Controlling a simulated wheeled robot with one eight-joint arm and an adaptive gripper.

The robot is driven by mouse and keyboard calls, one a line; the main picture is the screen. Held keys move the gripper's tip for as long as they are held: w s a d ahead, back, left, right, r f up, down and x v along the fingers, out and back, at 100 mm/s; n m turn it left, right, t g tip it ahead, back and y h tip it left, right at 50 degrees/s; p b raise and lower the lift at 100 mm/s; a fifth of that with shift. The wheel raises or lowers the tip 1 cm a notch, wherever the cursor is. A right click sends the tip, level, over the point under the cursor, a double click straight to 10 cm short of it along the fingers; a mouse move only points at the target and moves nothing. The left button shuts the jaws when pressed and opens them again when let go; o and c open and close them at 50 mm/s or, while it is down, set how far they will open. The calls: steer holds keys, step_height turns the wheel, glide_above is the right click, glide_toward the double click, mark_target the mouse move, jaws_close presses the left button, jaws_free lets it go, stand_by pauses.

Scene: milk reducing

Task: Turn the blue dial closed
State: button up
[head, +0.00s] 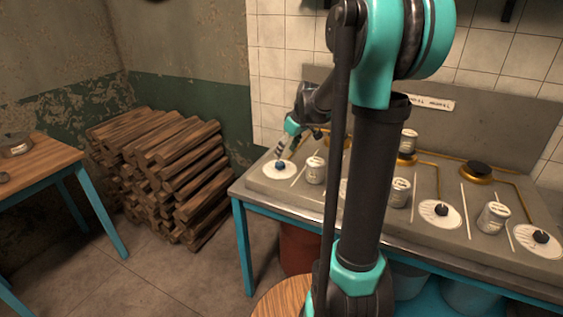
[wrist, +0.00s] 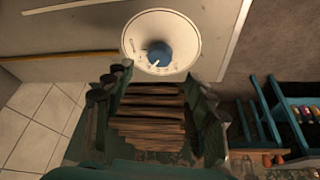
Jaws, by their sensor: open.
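The blue dial (head: 281,166) is a small round knob on a white printed disc (head: 267,174) at the left end of the grey counter. My gripper (head: 279,155) is just above the dial in the head view. In the wrist view my gripper (wrist: 156,76) is open, its fingers apart on the left and right below the dial. Nothing is between the fingers; contact with the dial cannot be told.
A white can (head: 315,170) stands right of the dial's disc, with a pale strip between them. More cans, dark knobs (head: 441,209) and brass burners (head: 478,171) lie farther right. A log pile (head: 170,175) and a wooden table (head: 35,165) stand to the left.

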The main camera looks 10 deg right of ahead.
mark_target(280, 163)
steer(key=x, duration=0.6)
steer(key=shift+w+f, duration=0.1)
steer(key=shift+f, duration=0.25)
steer(key=c, duration=1.2)
steer(key=shift+o, duration=0.2)
steer(key=shift+m, duration=0.4)
steer(key=m, duration=0.1)
steer(key=m+h, duration=0.1)
steer(key=m, duration=0.1)
steer(key=m+t+h, duration=0.1)
steer(key=shift+a, duration=0.3)
steer(key=m+h, duration=0.1)
steer(key=m, duration=0.4)
steer(key=shift+a+h, duration=0.15)
steer(key=shift+h, duration=0.25)
